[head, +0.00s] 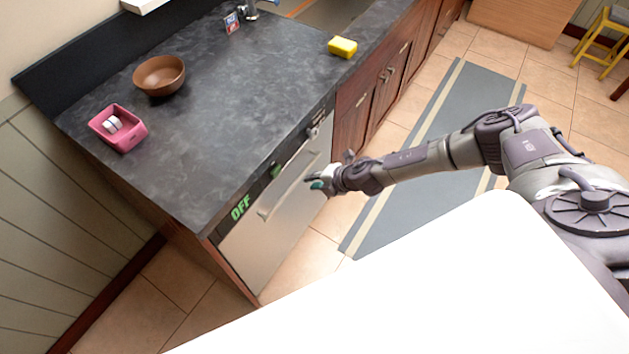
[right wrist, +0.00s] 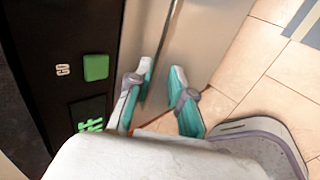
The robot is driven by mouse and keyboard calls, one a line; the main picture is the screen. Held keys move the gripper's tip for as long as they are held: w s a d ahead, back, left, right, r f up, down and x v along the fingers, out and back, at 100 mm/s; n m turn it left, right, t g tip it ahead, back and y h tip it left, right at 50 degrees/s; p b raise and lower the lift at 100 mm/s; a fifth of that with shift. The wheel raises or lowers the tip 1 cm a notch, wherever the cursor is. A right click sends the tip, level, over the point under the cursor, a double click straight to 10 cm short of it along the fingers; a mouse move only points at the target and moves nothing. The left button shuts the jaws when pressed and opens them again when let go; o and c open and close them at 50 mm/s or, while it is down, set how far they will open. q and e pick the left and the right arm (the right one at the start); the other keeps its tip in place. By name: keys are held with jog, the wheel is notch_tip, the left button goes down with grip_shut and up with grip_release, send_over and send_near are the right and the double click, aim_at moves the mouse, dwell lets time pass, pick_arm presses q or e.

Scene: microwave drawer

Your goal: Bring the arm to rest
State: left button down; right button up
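My right arm reaches in from the right in the head view. Its gripper (head: 318,182) is in front of the closed steel microwave drawer (head: 285,206) under the counter. In the right wrist view the two teal fingertips of my right gripper (right wrist: 160,90) stand apart with nothing between them. The drawer's bar handle (right wrist: 163,45) runs beyond and between the fingers in that view; I cannot tell whether a finger touches it. The panel shows a green OFF (head: 240,207) and a green button (right wrist: 96,67). My left gripper is not in view.
The dark counter (head: 235,90) holds a brown bowl (head: 159,75), a pink holder (head: 117,128) and a yellow sponge (head: 342,47). Wooden cabinets (head: 375,95) continue along the back right. A grey striped rug (head: 460,95) lies on the tiled floor, which is otherwise open there.

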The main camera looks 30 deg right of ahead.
dwell(0.5)
jog(key=a+f+m+b, duration=0.1)
jog(key=a+f+m, duration=0.45)
jog(key=f, duration=0.25)
jog(key=s+d+f+m+h, duration=0.2)
jog(key=s+f+m+h, duration=0.1)
jog(key=s+f+m, duration=0.5)
jog(key=s+d+f+m+g, duration=0.1)
jog(key=s+f, duration=0.4)
jog(key=s, duration=0.7)
jog(key=s+d+f+m+g+h, duration=0.1)
jog(key=s+f+m+g, duration=0.2)
jog(key=s, duration=0.9)
jog(key=s+d+f+m+g+b, duration=0.1)
jog(key=s+f+m+g, duration=0.1)
jog(key=s+f+m, duration=0.2)
jog(key=s+f, duration=0.3)
jog(key=s, duration=0.5)
jog(key=shift+s+g+h, duration=0.2)
jog(key=shift+g+h, duration=0.1)
jog(key=shift+g, duration=0.1)
